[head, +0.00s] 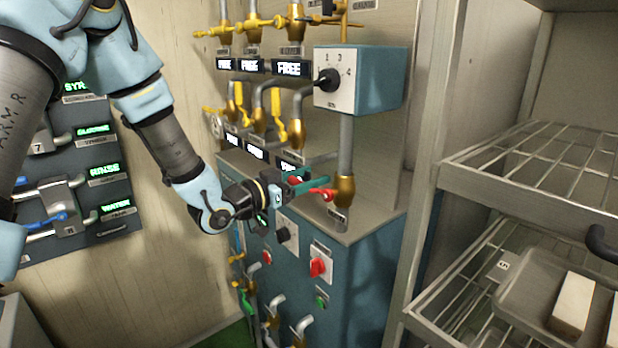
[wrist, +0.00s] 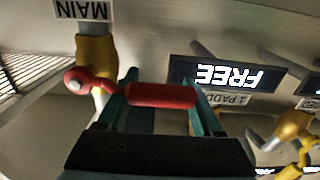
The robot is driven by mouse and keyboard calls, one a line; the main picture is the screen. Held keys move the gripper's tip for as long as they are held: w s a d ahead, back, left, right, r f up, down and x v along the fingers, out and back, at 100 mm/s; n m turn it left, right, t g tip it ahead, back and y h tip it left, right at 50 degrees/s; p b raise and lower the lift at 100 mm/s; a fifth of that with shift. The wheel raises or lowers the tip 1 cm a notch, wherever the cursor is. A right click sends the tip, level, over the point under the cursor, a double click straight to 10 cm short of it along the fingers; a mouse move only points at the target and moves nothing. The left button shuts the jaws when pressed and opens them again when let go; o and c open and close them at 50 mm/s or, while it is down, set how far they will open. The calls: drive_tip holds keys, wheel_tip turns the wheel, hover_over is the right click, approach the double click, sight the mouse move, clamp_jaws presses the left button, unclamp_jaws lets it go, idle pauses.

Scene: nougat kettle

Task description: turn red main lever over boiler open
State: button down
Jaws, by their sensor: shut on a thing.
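The red main lever (head: 323,194) sits on a brass valve (head: 345,189) on the pipe above the blue boiler cabinet (head: 345,280). In the wrist view the red lever (wrist: 160,95) points sideways from its round hub on the brass valve body (wrist: 95,62), under an upside-down "MAIN" label (wrist: 82,10). My gripper (head: 302,183) reaches in from the left. Its green fingers (wrist: 162,95) are shut on the red handle, one on each side along its length. The handle's far side is hidden.
A blue dial box (head: 375,80) is on the pipe above the valve. Brass valves with yellow levers and "FREE" displays (head: 289,68) are behind my gripper. A wire rack (head: 540,160) stands at the right. The cabinet front has a red knob (head: 318,267).

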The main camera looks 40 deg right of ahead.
drive_tip(key=shift+m+b, duration=0.3)
drive_tip(key=shift+b, duration=0.2)
drive_tip(key=r+m+b, duration=0.1)
drive_tip(key=m+b, duration=0.1)
drive_tip(key=b, duration=0.1)
drive_tip(key=s+r+m+b, duration=0.1)
drive_tip(key=r+m+b, duration=0.1)
drive_tip(key=b, duration=0.1)
drive_tip(key=s+r+m+b, duration=0.1)
drive_tip(key=m+b, duration=0.2)
drive_tip(key=b, duration=0.1)
drive_tip(key=shift+a+r, duration=0.1)
drive_tip(key=shift+r, duration=0.2)
drive_tip(key=shift+c, duration=0.2)
unclamp_jaws()
drive_tip(key=shift+s, duration=0.1)
drive_tip(key=shift+p, duration=0.35)
